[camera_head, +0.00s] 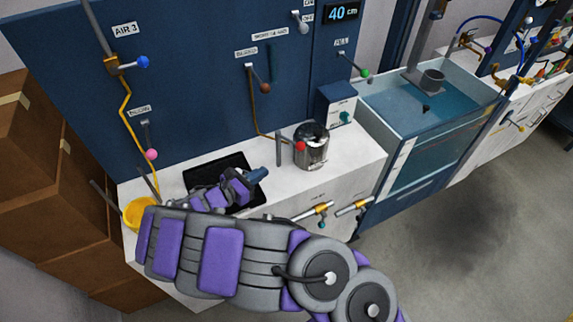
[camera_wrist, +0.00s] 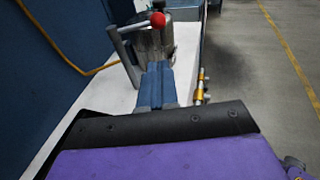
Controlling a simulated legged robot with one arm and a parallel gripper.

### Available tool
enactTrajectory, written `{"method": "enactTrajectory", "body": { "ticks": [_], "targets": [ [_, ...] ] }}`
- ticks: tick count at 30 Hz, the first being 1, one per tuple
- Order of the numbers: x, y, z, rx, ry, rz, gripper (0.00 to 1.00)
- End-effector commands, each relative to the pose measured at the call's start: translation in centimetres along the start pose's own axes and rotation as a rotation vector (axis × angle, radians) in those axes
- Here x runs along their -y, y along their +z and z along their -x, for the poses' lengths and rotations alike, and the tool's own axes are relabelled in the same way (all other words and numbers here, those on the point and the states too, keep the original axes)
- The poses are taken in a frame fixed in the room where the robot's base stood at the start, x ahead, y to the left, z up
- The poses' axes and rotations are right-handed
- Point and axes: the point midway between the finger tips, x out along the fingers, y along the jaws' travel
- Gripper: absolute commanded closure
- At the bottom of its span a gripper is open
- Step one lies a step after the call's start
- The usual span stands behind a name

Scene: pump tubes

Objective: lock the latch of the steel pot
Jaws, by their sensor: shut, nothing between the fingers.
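The steel pot (camera_head: 313,153) is a shiny metal cylinder standing on the white counter, with a dark top and a red ball knob (camera_head: 301,147) at its front left. In the wrist view the pot (camera_wrist: 155,42) is straight ahead, and the red knob (camera_wrist: 158,20) ends a grey bar, the latch lever (camera_wrist: 135,25). My gripper (camera_head: 262,173) is shut and empty, to the left of the pot and apart from it in the head view. Its blue fingers (camera_wrist: 157,75) point toward the pot in the wrist view. Whether they touch it is unclear there.
A black tray (camera_head: 200,167) lies under my forearm on the counter (camera_head: 345,155). A yellow bowl (camera_head: 137,210) is at the left. A grey upright post (camera_head: 278,148) stands just left of the pot. Brass valves (camera_head: 322,209) stick out from the counter front. A blue panel rises behind.

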Motion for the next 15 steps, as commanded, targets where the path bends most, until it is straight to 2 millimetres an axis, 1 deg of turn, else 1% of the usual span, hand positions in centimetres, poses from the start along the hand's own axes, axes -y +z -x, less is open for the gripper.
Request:
{"method": "enactTrajectory", "body": {
  "ticks": [1, 2, 6, 15],
  "targets": [
    [-0.3, -1.0, 0.4, 0.014, -0.005, -0.007, 1.0],
    [-0.5, -1.1, 0.7, 0.02, -0.007, -0.01, 1.0],
    [-0.7, -1.2, 1.4, 0.047, -0.022, -0.02, 1.0],
    [-1.0, -1.1, 1.8, 0.057, -0.026, -0.02, 1.0]
  ]
}}
